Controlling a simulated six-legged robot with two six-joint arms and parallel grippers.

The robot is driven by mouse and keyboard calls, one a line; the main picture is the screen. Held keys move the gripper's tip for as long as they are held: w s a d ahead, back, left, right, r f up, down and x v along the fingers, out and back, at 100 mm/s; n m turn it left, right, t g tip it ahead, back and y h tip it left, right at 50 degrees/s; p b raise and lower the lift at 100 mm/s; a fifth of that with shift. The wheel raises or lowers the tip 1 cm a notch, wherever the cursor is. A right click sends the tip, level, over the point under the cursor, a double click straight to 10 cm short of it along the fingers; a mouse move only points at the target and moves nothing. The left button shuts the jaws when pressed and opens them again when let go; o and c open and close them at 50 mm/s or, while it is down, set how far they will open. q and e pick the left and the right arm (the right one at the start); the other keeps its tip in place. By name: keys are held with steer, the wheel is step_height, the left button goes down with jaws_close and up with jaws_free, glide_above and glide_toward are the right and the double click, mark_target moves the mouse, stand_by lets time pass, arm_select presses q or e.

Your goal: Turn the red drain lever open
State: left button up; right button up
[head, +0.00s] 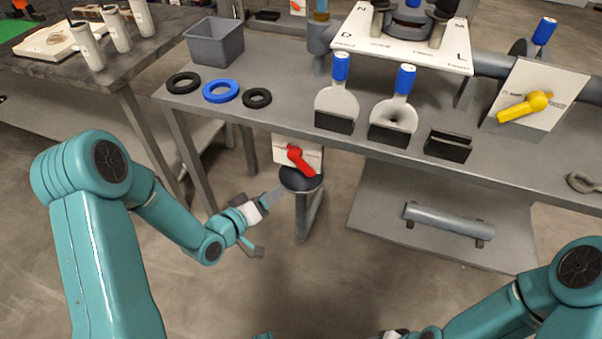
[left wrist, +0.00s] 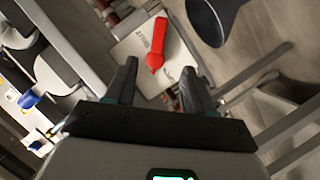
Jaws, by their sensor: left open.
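The red drain lever (head: 300,160) sits on a white plate (head: 283,150) below the front edge of the workbench. In the head view it slants down to the right. The lever (left wrist: 157,45) also shows in the left wrist view, ahead of the fingers, in front of its lettered white plate (left wrist: 131,54). My left gripper (head: 268,200) is below and left of the lever, apart from it. In the left wrist view its two fingers (left wrist: 155,85) are spread with nothing between them. My right arm is at the lower right; its gripper is mostly out of the frame.
A dark round funnel (head: 301,180) on a stand is just below the lever. The grey workbench (head: 290,95) overhangs it, with rings, a grey bin (head: 215,42) and blue-handled tools on top. A yellow lever (head: 525,107) is at right. Floor in front is clear.

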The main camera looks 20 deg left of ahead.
mark_target(304, 170)
arm_select(q)
steer(key=b+x, duration=0.1)
steer(key=x, duration=1.4)
steer(key=shift+d, duration=0.1)
steer(key=shift+r, duration=0.1)
jaws_close()
